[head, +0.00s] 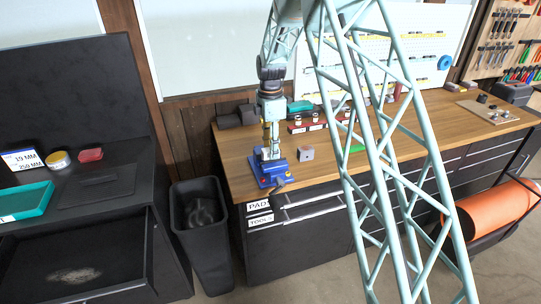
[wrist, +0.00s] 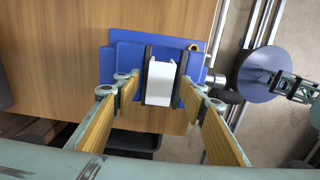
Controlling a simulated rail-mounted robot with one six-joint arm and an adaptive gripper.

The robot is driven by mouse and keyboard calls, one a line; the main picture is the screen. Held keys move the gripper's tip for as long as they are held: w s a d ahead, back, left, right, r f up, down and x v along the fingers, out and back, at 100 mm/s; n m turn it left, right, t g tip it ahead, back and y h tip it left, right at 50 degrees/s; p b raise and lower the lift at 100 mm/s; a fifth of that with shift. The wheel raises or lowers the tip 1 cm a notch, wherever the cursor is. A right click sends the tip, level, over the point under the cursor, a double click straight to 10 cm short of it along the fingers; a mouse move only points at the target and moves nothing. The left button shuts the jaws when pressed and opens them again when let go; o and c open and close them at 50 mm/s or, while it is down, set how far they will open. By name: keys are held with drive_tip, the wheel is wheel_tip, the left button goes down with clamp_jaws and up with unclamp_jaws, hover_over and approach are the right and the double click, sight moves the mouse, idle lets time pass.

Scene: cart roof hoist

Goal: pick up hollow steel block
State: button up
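A blue vise (head: 280,172) stands at the near left corner of the wooden bench. In the wrist view, a pale, white-looking block (wrist: 161,82) sits between the dark jaws of the vise (wrist: 125,62). I cannot tell whether it is hollow. A small grey block (head: 305,153) rests on the bench just right of the vise; its make is too small to tell. My gripper (head: 270,152) points down over the vise. In the wrist view its yellow-padded fingers (wrist: 162,90) are spread apart, one on each side of the vise jaws, with nothing clasped.
A black bin (head: 202,235) stands on the floor left of the bench. Labelled red blocks (head: 312,122) and a green item (head: 350,147) lie on the bench. At left, a dark cabinet carries a teal tray (head: 25,200). The vise handle (wrist: 228,96) projects past the bench front.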

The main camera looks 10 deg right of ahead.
drive_tip(key=shift+c, duration=0.2)
drive_tip(key=c, duration=1.1)
drive_tip(key=shift+o, duration=0.2)
drive_tip(key=shift+r, duration=0.2)
drive_tip(key=shift+r, duration=1.65)
drive_tip(key=s+a+r+b, duration=0.1)
drive_tip(key=s+b, duration=0.1)
drive_tip(key=s, duration=1.4)
drive_tip(key=shift+r, duration=0.15)
